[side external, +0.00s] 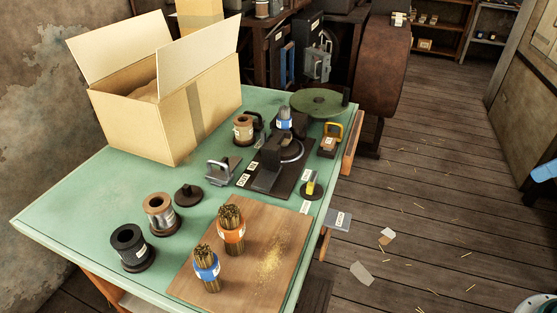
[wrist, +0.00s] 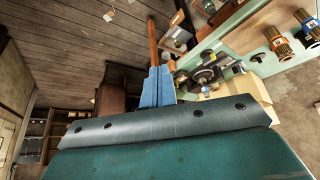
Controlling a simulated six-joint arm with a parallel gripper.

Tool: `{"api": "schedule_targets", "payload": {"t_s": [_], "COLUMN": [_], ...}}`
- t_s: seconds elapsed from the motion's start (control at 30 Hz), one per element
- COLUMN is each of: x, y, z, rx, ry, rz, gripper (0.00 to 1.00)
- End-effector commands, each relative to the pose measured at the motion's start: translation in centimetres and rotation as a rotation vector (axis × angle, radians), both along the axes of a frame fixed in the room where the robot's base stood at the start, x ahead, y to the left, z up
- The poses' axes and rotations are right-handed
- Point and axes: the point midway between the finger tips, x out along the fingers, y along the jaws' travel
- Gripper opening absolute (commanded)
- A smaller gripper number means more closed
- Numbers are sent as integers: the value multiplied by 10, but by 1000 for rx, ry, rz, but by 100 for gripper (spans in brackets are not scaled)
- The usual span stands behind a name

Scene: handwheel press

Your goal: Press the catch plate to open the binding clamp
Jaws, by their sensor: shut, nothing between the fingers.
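My gripper's blue fingers (wrist: 158,72) are together and empty in the wrist view. A blue piece that looks like their tips (side external: 543,172) enters at the right edge of the side view, well apart from the table. A dark clamp-like fixture (side external: 268,178) on a black base stands toward the table's right side; a white-and-blue labelled bundle and a pale ring show at it. It also shows in the wrist view (wrist: 207,72). A grey labelled plate (side external: 339,220) juts out beside the table's right edge. I cannot tell for sure whether it is the catch plate.
The green table (side external: 90,210) holds an open cardboard box (side external: 190,120), several spools, a yellow-handled block (side external: 330,140) and a green disc (side external: 318,102). Two bristle bundles stand on a wooden board (side external: 200,240). Floor right of the table is mostly clear, with scraps.

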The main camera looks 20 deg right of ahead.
Motion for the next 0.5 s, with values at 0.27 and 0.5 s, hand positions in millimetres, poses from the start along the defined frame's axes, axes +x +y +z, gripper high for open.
{"api": "schedule_targets", "payload": {"t_s": [0.27,0.5], "x": [20,53], "y": [2,5], "z": [1,0], "rx": [-15,-35], "ry": [18,43], "rz": [42,113], "gripper": [0,0]}}
